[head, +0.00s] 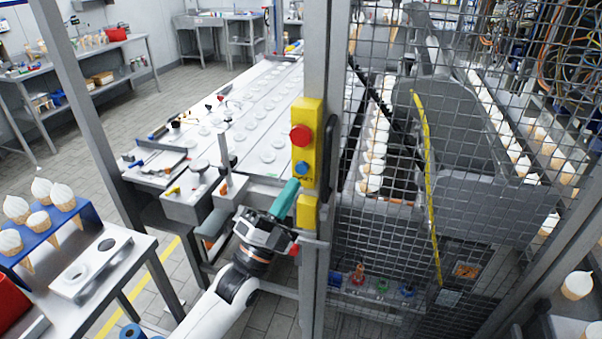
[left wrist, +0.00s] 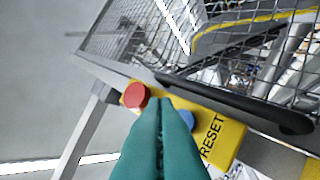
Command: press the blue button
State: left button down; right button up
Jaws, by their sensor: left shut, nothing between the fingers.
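The blue button (head: 302,168) sits on a yellow control box (head: 313,118) on a grey post, below a red button (head: 300,136). My left gripper (head: 290,188) has teal fingers, shut and empty, with their tips just below and left of the blue button in the head view. In the left wrist view the shut fingers (left wrist: 160,102) point at the yellow box (left wrist: 228,136). They partly cover the blue button (left wrist: 187,121), and the red button (left wrist: 135,95) shows at their left. I cannot tell whether the tips touch the box. My right gripper is not in view.
A wire mesh guard (head: 385,100) stands right of the post, with a black handle (left wrist: 240,105) beside the box. A long white worktable (head: 255,100) lies behind. A blue rack of ice cream cones (head: 52,225) stands at left. Floor is free between.

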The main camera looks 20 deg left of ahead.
aim_at(304, 166)
pick_arm(q)
jog(key=shift+w+d, duration=0.1)
jog(key=shift+w, duration=0.95)
jog(key=shift+w+b, duration=0.15)
jog(key=shift+b, duration=0.15)
dwell(1.1)
jog(key=shift+w, duration=0.25)
jog(key=shift+w+r, duration=0.1)
jog(key=shift+w, duration=0.35)
dwell(0.6)
jog(key=shift+s, duration=0.9)
